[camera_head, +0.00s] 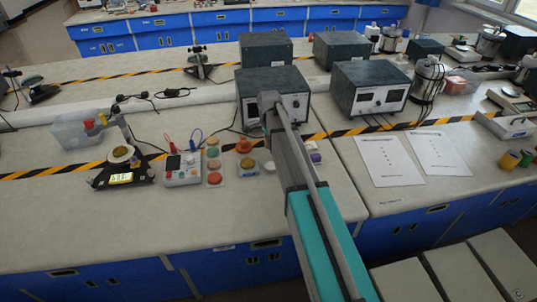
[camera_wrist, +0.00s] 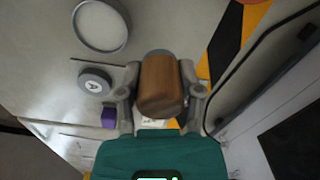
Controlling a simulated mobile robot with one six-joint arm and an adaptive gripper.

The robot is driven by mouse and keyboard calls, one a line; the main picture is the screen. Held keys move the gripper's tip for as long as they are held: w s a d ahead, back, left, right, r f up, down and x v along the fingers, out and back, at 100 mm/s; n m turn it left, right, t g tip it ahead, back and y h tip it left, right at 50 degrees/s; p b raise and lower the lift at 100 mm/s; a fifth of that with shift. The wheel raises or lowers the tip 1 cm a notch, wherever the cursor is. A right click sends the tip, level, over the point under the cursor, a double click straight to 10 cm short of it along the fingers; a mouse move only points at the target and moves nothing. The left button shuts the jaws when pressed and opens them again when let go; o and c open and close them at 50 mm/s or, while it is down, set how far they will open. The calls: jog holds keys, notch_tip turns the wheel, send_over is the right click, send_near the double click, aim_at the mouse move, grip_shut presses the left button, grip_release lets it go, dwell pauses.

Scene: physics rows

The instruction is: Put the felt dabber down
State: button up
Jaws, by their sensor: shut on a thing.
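The felt dabber (camera_wrist: 160,84) shows in the wrist view as a brown wooden cylinder with a grey end. My gripper (camera_wrist: 159,98) is shut on it, with one finger on each side. The dabber appears over the pale bench top (camera_wrist: 48,55), but I cannot tell whether it touches it. Its felt face is not clearly visible. In the head view my arm reaches over the bench toward the power supplies and hides the dabber and the fingers.
In the wrist view a round dish (camera_wrist: 101,25), a grey disc marked A (camera_wrist: 95,80) and a purple block (camera_wrist: 109,116) lie left of the dabber. A power supply (camera_head: 262,82) stands close behind. Bare bench (camera_head: 235,215) lies in front.

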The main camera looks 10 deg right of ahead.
aim_at(268, 154)
jog(key=shift+w+f+b, duration=0.35)
jog(key=shift+w+f, duration=0.2)
jog(key=shift+f, duration=0.05)
jog(key=shift+f, duration=0.1)
jog(key=shift+w+d+f+b, duration=0.1)
jog(key=shift+w+f+b, duration=0.3)
jog(key=shift+f+b, duration=1.5)
jog(key=shift+b, duration=0.1)
jog(key=shift+f, duration=0.15)
jog(key=o, duration=1)
